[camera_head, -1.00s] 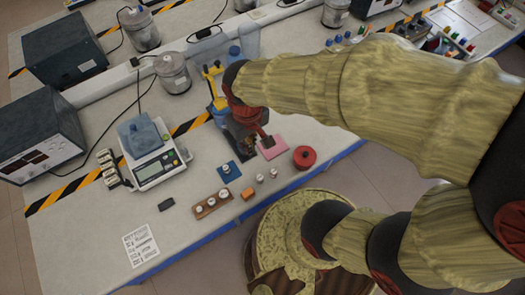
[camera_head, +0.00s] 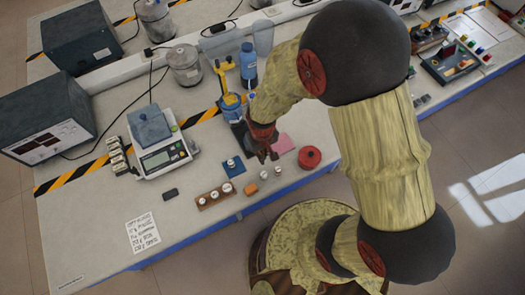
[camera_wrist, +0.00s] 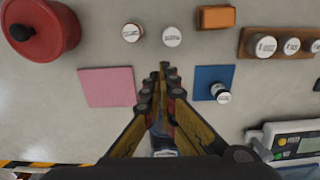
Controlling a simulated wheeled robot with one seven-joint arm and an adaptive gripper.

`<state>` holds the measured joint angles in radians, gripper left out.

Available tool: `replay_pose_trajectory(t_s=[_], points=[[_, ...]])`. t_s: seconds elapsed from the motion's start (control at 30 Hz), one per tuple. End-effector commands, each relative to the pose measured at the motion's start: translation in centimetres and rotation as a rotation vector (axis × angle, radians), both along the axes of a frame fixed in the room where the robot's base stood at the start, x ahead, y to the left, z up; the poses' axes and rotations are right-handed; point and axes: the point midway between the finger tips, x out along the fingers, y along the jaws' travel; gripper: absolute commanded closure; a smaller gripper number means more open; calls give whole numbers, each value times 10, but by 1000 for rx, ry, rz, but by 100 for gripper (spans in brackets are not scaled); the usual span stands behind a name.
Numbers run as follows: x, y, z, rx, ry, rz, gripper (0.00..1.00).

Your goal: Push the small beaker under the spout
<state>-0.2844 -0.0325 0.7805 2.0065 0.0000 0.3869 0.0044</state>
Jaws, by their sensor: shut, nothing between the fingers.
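My gripper (camera_head: 267,154) is shut and empty, pointing down between a blue pad (camera_head: 232,167) and a pink pad (camera_head: 283,143). In the wrist view its fingertips (camera_wrist: 164,70) lie between the pink pad (camera_wrist: 107,87) and the blue pad (camera_wrist: 214,76). A blue-and-yellow dispenser (camera_head: 230,100) stands behind my gripper. Its spout is not clear, hidden by my wrist. I cannot surely make out the small beaker. A pale bluish, glassy shape (camera_wrist: 164,153) shows between my finger links, but I cannot tell what it is.
A red lidded pot (camera_head: 309,157) stands right of the pink pad. Two small white-topped pieces, an orange block (camera_head: 252,190) and a wooden holder (camera_head: 215,196) lie near the front edge. A balance (camera_head: 163,155) is left. A blue bottle (camera_head: 248,66) stands behind the dispenser.

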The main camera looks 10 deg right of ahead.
Motion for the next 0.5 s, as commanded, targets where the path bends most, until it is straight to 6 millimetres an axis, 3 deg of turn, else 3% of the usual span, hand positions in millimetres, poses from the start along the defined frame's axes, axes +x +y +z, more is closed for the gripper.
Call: replay_pose_trajectory(t_s=[0.03, 0.2, 0.3, 0.5], points=[[-1, 0, -14, -1, 4, 0, 100], [-1, 0, -45, -1, 4, 0, 100], [17, 5, -42, 1, -3, 0, 100], [35, 10, -41, 0, -1, 0, 100]])
